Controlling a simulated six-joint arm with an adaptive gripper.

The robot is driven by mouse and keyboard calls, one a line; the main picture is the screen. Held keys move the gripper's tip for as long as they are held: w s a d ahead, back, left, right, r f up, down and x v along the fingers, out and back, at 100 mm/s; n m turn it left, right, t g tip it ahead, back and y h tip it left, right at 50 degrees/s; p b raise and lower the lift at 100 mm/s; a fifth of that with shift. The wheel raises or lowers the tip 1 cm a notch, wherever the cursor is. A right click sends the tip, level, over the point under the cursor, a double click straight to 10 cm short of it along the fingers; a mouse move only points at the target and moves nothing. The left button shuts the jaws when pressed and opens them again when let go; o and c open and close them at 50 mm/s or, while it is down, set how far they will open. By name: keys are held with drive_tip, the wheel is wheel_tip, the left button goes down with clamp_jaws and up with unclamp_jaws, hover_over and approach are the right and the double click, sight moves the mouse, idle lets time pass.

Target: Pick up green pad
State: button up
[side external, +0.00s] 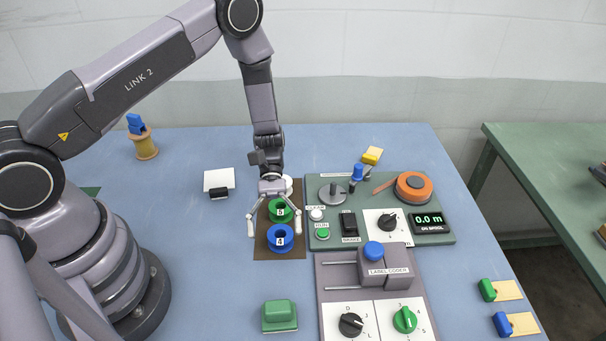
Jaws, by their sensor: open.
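A green block with a raised grip on a flat base, which looks like the green pad (280,316), sits on the blue table at the front, left of the label coder. My gripper (274,231) is open and points down over the brown mat (262,250). Its fingers spread either side of the green spool marked 5 (279,215) and the blue spool marked 4 (280,244); I cannot tell whether they touch. The green pad is in front of my gripper and apart from it.
The label coder (383,273) and the control panel (434,238) stand to the right. A white card in a black holder (218,181) is at the back left. Small green (487,290) and blue (502,324) clips lie front right. The table around the green pad is mostly clear.

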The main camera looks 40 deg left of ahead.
sight(278, 300)
drive_tip(key=x, duration=0.9)
drive_tip(key=shift+a+f, duration=0.15)
drive_tip(key=shift+x, duration=2.7)
drive_tip(key=shift+s+a, duration=0.1)
drive_tip(key=c, duration=1.2)
drive_tip(key=shift+c, duration=0.2)
drive_tip(key=shift+r, duration=0.2)
